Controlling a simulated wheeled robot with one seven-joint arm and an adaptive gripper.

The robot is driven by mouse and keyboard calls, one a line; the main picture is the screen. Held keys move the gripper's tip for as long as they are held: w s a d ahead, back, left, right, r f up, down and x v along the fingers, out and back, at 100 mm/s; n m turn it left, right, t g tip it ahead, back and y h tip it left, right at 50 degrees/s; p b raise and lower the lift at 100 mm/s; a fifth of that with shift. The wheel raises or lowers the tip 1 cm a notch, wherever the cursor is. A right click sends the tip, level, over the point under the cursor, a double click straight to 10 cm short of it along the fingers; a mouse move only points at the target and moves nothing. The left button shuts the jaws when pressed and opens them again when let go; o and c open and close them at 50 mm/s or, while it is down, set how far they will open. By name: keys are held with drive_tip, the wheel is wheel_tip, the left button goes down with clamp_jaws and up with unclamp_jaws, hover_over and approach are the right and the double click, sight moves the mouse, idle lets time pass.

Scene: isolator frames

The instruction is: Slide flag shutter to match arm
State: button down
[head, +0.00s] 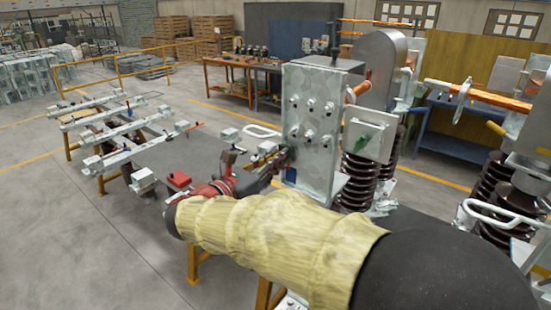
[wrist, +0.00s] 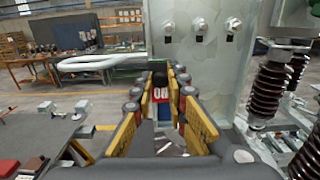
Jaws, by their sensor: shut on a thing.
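The flag shutter (wrist: 160,95) shows in the wrist view as a small red piece with white marks on the lower part of the grey metal cabinet (wrist: 205,75). A dark knob-like part (wrist: 158,79) is just above it. My gripper (wrist: 161,88) has its yellow-padded fingers on either side of these parts and is shut on the shutter's piece; the exact contact is hard to see. In the head view my gripper (head: 282,158) reaches the lower left side of the cabinet (head: 308,125); the shutter is hidden there. I cannot tell which part is the matching arm.
A white looped handle (wrist: 88,62) sticks out left of my gripper. Ribbed brown insulators (wrist: 270,88) stand close on the right. A rack of grey frames (head: 120,135) stands at left in the head view, with clear floor (head: 60,220) before it.

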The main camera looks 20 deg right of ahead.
drive_tip(key=shift+r, duration=0.45)
drive_tip(key=c, duration=1.7)
unclamp_jaws()
drive_tip(key=shift+f, duration=0.1)
drive_tip(key=shift+c, duration=0.2)
drive_tip(key=v, duration=1.2)
